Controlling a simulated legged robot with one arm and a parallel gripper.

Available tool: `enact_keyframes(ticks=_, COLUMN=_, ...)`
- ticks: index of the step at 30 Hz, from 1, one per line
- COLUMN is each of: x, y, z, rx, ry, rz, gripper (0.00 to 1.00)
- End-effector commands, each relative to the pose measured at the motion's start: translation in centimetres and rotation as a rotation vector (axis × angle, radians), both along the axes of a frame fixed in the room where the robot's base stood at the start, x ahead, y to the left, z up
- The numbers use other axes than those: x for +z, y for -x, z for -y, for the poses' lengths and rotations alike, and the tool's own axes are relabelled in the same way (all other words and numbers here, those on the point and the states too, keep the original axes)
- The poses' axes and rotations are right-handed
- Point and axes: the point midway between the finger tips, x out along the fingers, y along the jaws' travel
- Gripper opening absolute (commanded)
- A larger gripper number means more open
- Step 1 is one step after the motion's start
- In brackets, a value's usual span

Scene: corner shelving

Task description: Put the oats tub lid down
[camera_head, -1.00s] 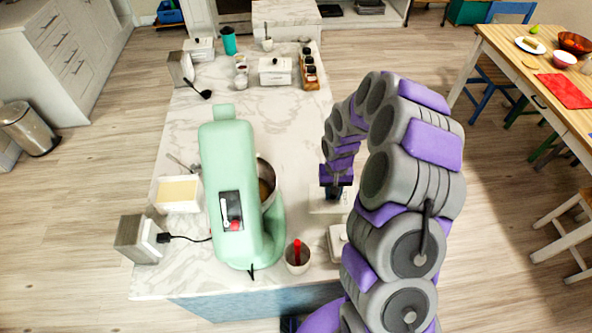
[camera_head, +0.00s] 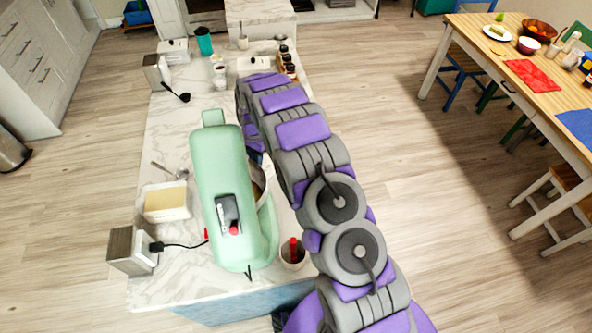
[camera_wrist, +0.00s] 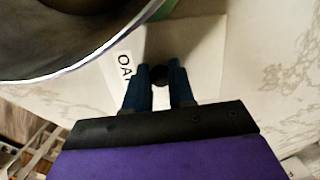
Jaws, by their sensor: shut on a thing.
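In the wrist view my gripper (camera_wrist: 161,78) has its two blue fingers closed around the dark round knob of the oats tub lid (camera_wrist: 196,45). The lid is pale and square. The oats tub (camera_wrist: 121,76) shows a white side with part of its label, "OA", just left of and below the lid. I cannot tell whether the lid rests on the tub or hangs just above it. In the head view my arm hides my gripper, the lid and the tub.
The green stand mixer (camera_head: 225,190) stands left of my arm; its metal bowl (camera_wrist: 60,55) is close by in the wrist view. A cup with a red item (camera_head: 293,254) stands near the counter's front edge. Pale marble counter shows right of the lid.

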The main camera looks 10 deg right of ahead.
Motion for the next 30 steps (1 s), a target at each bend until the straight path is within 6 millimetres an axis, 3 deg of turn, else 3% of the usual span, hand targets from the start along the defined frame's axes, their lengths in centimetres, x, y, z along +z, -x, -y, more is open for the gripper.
enact_keyframes(ticks=4, x=0.1, y=-0.4, z=-1.0, rx=-0.021, ry=-0.005, rz=0.003, gripper=0.00)
enact_keyframes(ticks=8, x=-0.1, y=-0.2, z=0.2, rx=-0.031, ry=-0.006, rz=0.000, gripper=0.00)
enact_keyframes(ticks=24, x=-1.3, y=1.2, z=11.9, rx=-0.028, ry=0.001, rz=0.002, gripper=0.00)
enact_keyframes(ticks=30, x=-1.4, y=1.4, z=14.3, rx=-0.027, ry=-0.001, rz=0.003, gripper=0.00)
